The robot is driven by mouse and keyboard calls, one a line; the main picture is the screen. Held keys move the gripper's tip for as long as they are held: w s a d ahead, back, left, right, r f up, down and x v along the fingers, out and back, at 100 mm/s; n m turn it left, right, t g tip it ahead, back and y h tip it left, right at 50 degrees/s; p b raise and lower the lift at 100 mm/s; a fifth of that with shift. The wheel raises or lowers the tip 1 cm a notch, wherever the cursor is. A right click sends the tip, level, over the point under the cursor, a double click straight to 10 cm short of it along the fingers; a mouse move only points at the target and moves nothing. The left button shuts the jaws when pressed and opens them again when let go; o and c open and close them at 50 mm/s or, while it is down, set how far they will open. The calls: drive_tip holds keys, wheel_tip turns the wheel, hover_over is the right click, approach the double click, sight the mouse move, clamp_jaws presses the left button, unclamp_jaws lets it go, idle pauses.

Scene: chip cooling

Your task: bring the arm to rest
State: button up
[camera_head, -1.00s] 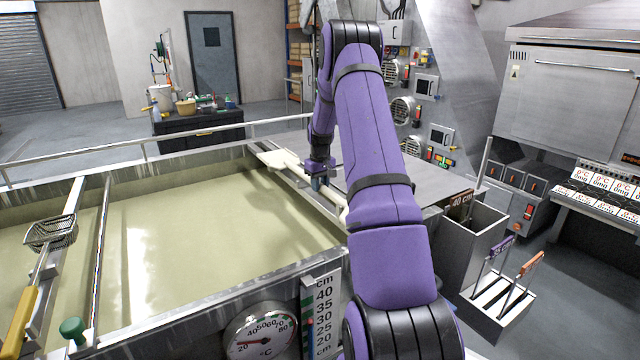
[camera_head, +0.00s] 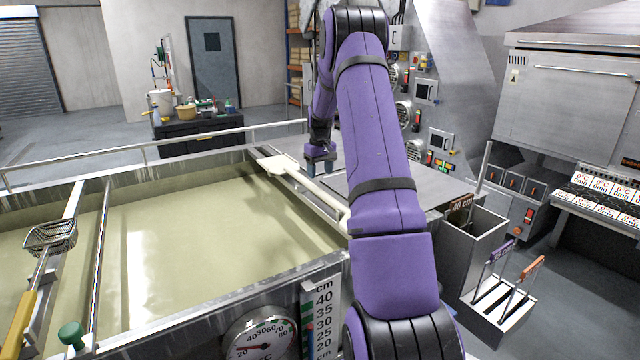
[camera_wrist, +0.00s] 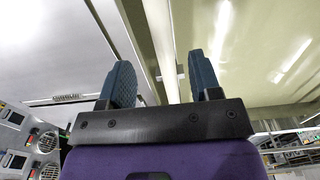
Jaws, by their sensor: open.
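My purple arm reaches forward over the right end of the vat, its wrist hanging down past the far bend. My gripper (camera_head: 320,166) is open and empty above the vat's right rim and the metal worktop. In the wrist view my gripper (camera_wrist: 165,85) shows two blue-grey fingers standing well apart with nothing between them. A pale paddle (camera_head: 310,185) lies along the vat's right rim, just below and beside the gripper, apart from the fingers as far as I can tell. Its near end is hidden behind my arm.
The vat (camera_head: 200,210) of pale yellow-green liquid fills the left. A wire skimmer (camera_head: 50,237) lies at its left. The worktop (camera_head: 410,180) lies right of my arm, with a steel bin (camera_head: 470,240) and a slotted holder (camera_head: 498,305) in front. Wall controls stand behind.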

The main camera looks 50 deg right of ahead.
wheel_tip(320, 180, up, 4)
drive_tip(key=shift+f, duration=0.1)
drive_tip(key=s+a+r+n+t, duration=0.1)
drive_tip(key=s+a+r, duration=0.2)
drive_tip(key=a+r, duration=0.45)
drive_tip(key=s+a+r+h, duration=0.15)
drive_tip(key=a+r, duration=0.35)
drive_tip(key=a, duration=0.6)
drive_tip(key=s+a+r+n+t+y, duration=0.1)
drive_tip(key=s+a+r, duration=0.4)
drive_tip(key=a, duration=0.5)
drive_tip(key=s+a+t, duration=0.1)
drive_tip(key=s+a, duration=0.7)
drive_tip(key=s, duration=0.2)
drive_tip(key=s+a+n+t, duration=0.1)
drive_tip(key=s+a+t, duration=0.1)
drive_tip(key=s+a, duration=0.6)
drive_tip(key=s, duration=0.3)
drive_tip(key=shift+s+a+n, duration=0.2)
drive_tip(key=shift+a+n, duration=0.1)
